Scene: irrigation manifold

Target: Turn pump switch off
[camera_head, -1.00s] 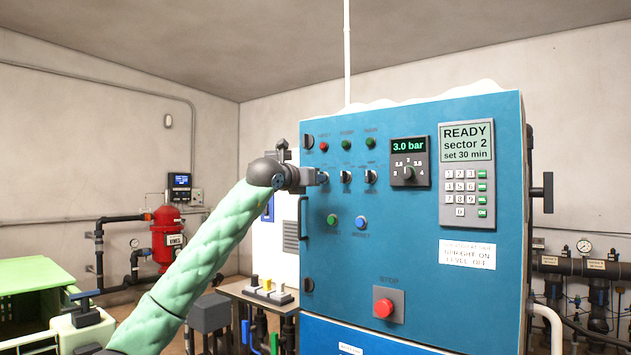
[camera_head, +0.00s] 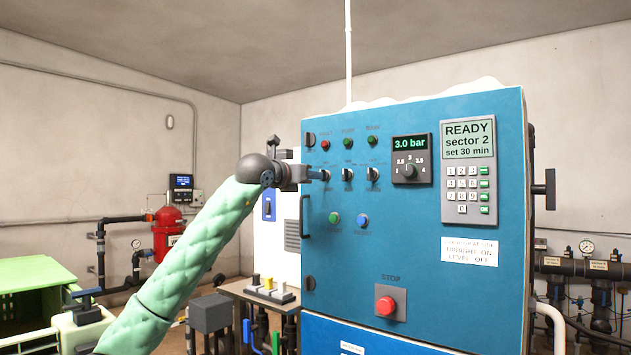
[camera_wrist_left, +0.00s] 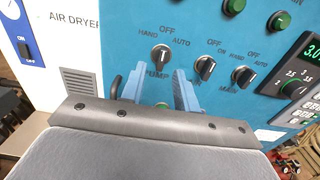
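The pump switch (camera_wrist_left: 160,60) is a round black knob on the blue cabinet (camera_head: 440,120), marked HAND, OFF, AUTO and PUMP. In the left wrist view its pale mark looks upright, towards OFF. In the head view the switch (camera_head: 325,175) is the leftmost of a row of three. My left gripper (camera_wrist_left: 155,82) is open, with its two blue fingers apart and nothing between them. The fingers show just below the knob in the wrist view and look clear of it. In the head view the gripper (camera_head: 312,174) is left of the switch. My right gripper is not in view.
Two similar knobs (camera_wrist_left: 205,68) (camera_wrist_left: 247,78) sit to the right of the pump switch. Green (camera_head: 334,218) and blue (camera_head: 363,221) buttons and a red stop button (camera_head: 386,306) are lower. A door handle (camera_head: 303,230) runs down the cabinet's left edge.

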